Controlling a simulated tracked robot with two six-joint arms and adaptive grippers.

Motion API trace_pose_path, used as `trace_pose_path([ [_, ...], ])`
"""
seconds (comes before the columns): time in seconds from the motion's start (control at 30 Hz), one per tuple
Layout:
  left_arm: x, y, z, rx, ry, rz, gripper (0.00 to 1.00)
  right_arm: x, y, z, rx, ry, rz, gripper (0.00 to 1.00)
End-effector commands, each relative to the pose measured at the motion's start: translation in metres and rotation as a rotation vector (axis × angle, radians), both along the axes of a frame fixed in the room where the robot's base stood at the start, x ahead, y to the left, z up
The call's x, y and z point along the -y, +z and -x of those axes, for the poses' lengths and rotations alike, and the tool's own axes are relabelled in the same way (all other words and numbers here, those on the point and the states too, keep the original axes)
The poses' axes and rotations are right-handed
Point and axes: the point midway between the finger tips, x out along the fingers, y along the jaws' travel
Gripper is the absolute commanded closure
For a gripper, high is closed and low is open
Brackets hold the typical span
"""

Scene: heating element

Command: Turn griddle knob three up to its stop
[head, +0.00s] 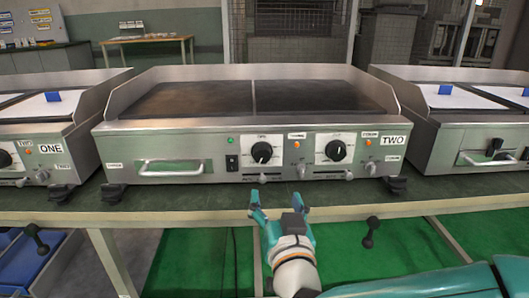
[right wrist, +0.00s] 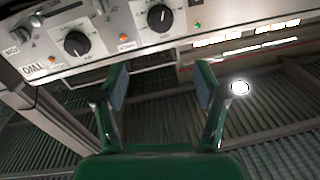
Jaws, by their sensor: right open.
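The middle griddle, labelled TWO (head: 394,141), has two black round knobs on white dial plates: a left knob (head: 262,152) and a right knob (head: 335,150). The small tags beside them are too small to read surely, so I cannot tell which is knob three. Both knobs also show in the right wrist view, tilted and upside down: one knob (right wrist: 76,43) near the TWO label and the other (right wrist: 160,17) further right. My right gripper (head: 276,203) is open and empty, in front of and below the panel, apart from both knobs. My left gripper is out of view.
The griddle stands on a dark bench (head: 230,195). A bar handle (head: 171,168), a black switch (head: 232,163) and a green lamp (head: 230,140) are left of the knobs. Other griddles stand at left (head: 60,120) and right (head: 440,135). Free room lies before the bench.

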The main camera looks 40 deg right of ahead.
Motion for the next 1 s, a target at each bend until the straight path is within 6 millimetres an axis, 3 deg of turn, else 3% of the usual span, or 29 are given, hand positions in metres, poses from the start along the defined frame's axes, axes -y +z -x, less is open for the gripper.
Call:
trace_pose_path([
  [0.27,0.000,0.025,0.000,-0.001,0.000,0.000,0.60,0.012,0.003,-0.023,-0.008,-0.004,0.000,0.28],
  [0.6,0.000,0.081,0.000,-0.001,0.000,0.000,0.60,0.025,0.005,-0.050,-0.009,0.001,-0.002,0.28],
  [1.0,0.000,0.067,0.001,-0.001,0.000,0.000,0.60,0.063,-0.003,-0.125,0.000,-0.001,-0.003,0.28],
])
